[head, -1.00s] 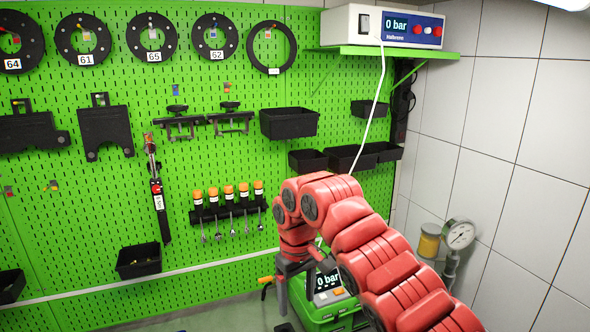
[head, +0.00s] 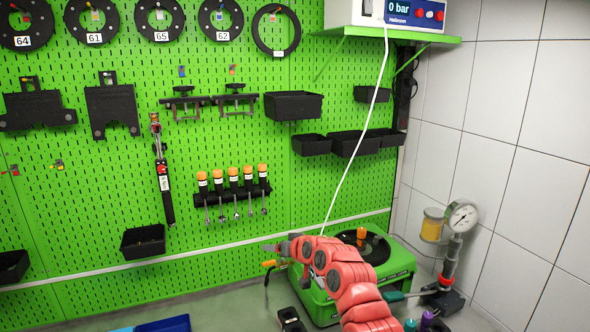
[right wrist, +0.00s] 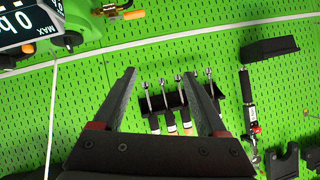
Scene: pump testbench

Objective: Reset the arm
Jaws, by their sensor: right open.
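My red right arm (head: 345,275) reaches in from the bottom right of the head view, in front of the green pump testbench (head: 400,262). Its gripper (head: 275,248) points left, beside the testbench's upper left side. In the right wrist view the two dark fingers (right wrist: 160,76) are spread apart with nothing between them. That view shows the green pegboard beyond the fingers, upside down. My left gripper does not show in the head view.
The pegboard (head: 100,205) carries a rack of orange-capped tools (head: 235,190), black bins (head: 292,105) and numbered rings. A pressure gauge (head: 461,216) stands at the right by the tiled wall. A blue tray (head: 165,324) and small bottles (head: 427,320) sit at the bottom edge.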

